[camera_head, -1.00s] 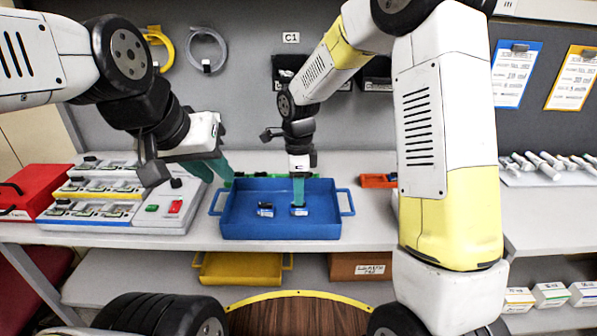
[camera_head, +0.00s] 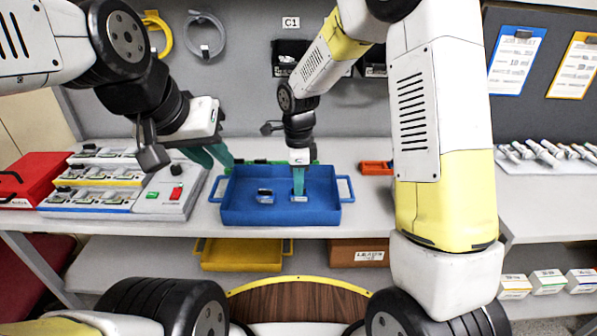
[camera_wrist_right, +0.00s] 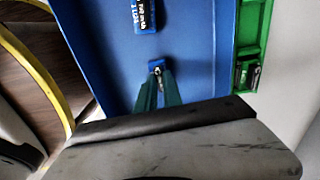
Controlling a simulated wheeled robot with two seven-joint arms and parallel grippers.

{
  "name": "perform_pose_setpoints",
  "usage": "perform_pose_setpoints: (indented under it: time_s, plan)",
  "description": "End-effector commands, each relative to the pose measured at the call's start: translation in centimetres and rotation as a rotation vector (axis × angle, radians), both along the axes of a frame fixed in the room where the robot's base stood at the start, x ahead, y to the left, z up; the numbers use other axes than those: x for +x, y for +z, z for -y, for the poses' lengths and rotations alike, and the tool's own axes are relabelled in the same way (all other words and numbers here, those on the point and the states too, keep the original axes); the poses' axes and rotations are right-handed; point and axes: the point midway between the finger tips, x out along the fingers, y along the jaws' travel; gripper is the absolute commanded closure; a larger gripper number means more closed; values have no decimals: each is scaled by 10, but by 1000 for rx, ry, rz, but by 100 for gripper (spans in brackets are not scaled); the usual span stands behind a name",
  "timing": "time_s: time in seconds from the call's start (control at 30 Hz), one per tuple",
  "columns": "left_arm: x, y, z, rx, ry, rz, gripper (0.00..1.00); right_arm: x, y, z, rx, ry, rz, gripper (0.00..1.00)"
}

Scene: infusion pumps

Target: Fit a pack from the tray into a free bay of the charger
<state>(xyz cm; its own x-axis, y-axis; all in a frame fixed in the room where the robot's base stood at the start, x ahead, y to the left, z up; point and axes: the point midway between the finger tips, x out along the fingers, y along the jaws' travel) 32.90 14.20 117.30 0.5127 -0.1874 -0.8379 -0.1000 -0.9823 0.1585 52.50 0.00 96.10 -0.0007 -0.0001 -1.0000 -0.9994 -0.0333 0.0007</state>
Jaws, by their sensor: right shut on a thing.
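The blue tray (camera_head: 255,214) stands on the bench. One pack (camera_head: 264,196) lies in it to the left, and it also shows in the right wrist view (camera_wrist_right: 144,14). My right gripper (camera_head: 298,192) points down into the tray, shut on a second pack (camera_head: 299,199). In the right wrist view that pack (camera_wrist_right: 156,65) sits at the fingertips, mostly hidden by the fingers. The charger (camera_head: 105,182), with several rows of bays and a green and a red button, stands left of the tray. My left gripper (camera_head: 216,160) hangs between charger and tray; its fingers look apart and empty.
A red case (camera_head: 35,178) stands left of the charger. A green container (camera_wrist_right: 253,40) lies behind the tray. An orange bin (camera_head: 376,167) is to the right. A yellow tray (camera_head: 240,256) and a brown box (camera_head: 358,252) sit on the shelf below.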

Motion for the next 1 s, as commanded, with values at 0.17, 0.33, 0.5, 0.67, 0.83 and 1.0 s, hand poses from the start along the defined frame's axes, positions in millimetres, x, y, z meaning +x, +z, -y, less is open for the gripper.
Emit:
perform_pose_setpoints:
  time_s: [0.17, 0.33, 0.5, 0.67, 0.83, 1.0]
  plan:
    - [0, 0, 0, 0, 0, 0, 76, 1, 15, 0, 0, 1, 4, 100]
    - [0, 0, 0, 0, 0, 0, 76, 1, 28, -1, 1, 1, 3, 100]
    - [0, 0, 0, 0, 0, 0, 76, 1, 42, -1, 1, 0, 3, 100]
    - [0, 0, 0, 0, 0, 0, 76, 1, 55, 0, 1, 1, 4, 100]
    - [0, 0, 0, 0, 0, 0, 76, 1, 68, 0, 1, 0, 3, 100]
    - [0, 0, 0, 0, 0, 0, 76, 0, 77, 0, 1, 0, 2, 100]
